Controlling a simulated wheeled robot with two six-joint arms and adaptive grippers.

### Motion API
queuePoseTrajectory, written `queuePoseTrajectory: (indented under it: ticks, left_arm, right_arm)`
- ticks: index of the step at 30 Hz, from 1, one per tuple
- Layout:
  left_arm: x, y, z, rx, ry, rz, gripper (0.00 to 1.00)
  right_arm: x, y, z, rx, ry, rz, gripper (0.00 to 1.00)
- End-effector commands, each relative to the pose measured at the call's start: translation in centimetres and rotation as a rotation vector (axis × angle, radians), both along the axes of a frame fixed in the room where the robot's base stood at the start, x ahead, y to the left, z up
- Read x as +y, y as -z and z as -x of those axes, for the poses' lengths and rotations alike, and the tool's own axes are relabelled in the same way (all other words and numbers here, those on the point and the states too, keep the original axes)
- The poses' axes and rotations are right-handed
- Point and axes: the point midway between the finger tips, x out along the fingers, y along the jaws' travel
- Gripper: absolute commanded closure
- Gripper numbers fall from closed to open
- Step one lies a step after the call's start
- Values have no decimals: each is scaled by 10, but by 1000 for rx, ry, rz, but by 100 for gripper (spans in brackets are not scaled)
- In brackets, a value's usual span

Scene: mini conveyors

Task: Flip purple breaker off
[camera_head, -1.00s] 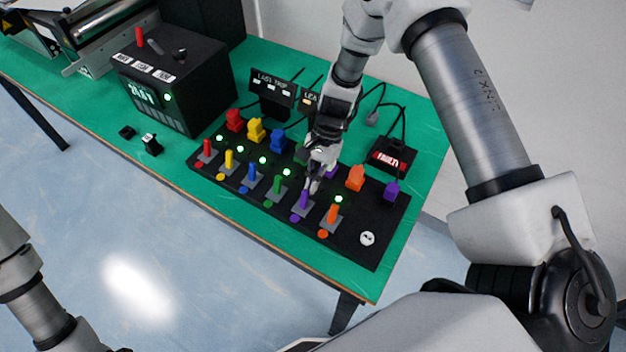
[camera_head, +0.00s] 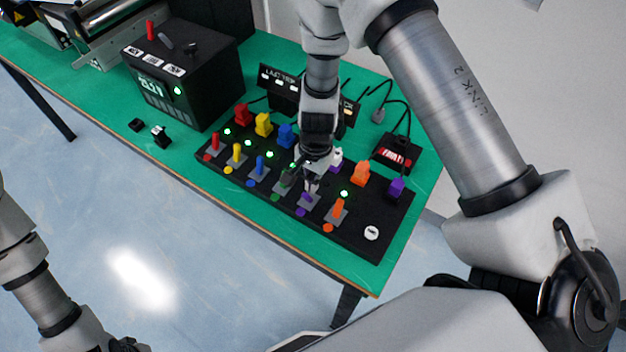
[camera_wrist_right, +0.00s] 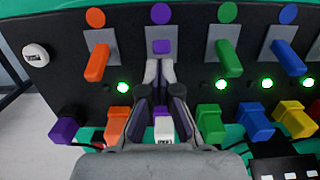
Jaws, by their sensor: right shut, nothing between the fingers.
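The purple breaker lever (camera_head: 306,197) stands on its grey plate in the black breaker panel (camera_head: 352,232), between the green and orange levers. My right gripper (camera_head: 312,183) is shut and empty, with its tips right at the purple lever. In the right wrist view the purple lever (camera_wrist_right: 161,47) shows as a short block just beyond the closed fingertips (camera_wrist_right: 160,68), near the purple dot (camera_wrist_right: 161,13). It looks shorter than its neighbours there. The fingers hide the purple breaker's light. My left gripper (camera_head: 127,345) is barely in view at the bottom edge.
The orange lever (camera_wrist_right: 97,62) and green lever (camera_wrist_right: 229,58) stand close on either side, with lit green lights. Plugs line the panel's far side, including an orange one (camera_head: 360,173). A black meter box (camera_head: 172,85) and a fault sign box (camera_head: 397,150) stand on the green table.

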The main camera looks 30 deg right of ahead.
Motion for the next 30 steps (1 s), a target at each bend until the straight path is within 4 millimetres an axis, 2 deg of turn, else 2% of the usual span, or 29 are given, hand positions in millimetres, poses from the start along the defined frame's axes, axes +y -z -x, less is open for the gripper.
queuePoseTrajectory:
  ticks: [12, 23, 26, 30]
  left_arm:
    - [0, -15, 0, 0, 0, 0, 100]
    - [0, -16, 0, 0, 0, 0, 100]
    - [0, -22, 0, 0, 0, 0, 100]
    - [0, -44, 0, 0, 0, 0, 100]
  right_arm:
    - [0, -16, 0, 1, 0, -2, 100]
    - [0, -17, 0, 1, 1, -2, 100]
    - [0, -23, 0, 1, 0, -2, 100]
    - [-2, -47, 1, 0, 0, -2, 100]
